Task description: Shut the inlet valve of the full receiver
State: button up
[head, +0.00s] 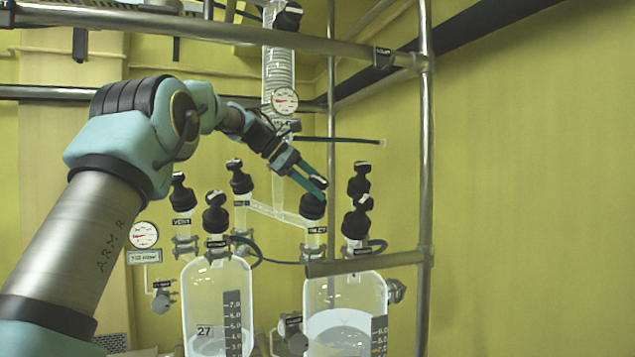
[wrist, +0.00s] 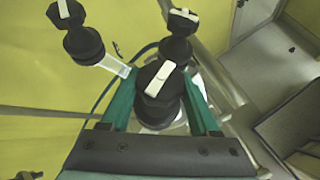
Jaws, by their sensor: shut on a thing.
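The right glass receiver (head: 345,300) holds clearly more pale liquid than the left receiver (head: 217,290). My gripper (head: 318,184) reaches down from the upper left to this knob. In the wrist view my gripper (wrist: 158,88) has one teal finger on each side of the black knob (wrist: 152,105) and is shut on it. A white bar on top of the knob shows, tilted a little from the line of the fingers. The knob's lower part is partly hidden by the gripper.
Other black valve knobs stand close by: one right of the inlet (head: 356,220), one behind it (head: 359,180), and several over the left receiver, one at its neck (head: 216,213). A metal rail (head: 365,263) crosses the right receiver's top. A metal post (head: 425,180) stands at right.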

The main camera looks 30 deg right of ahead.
jog(key=shift+f+m+g+y, duration=0.1)
jog(key=shift+m+g+y, duration=0.3)
jog(key=shift+m, duration=0.2)
jog(key=shift+m+y, duration=0.3)
jog(key=shift+y, duration=0.1)
jog(key=o, duration=1.4)
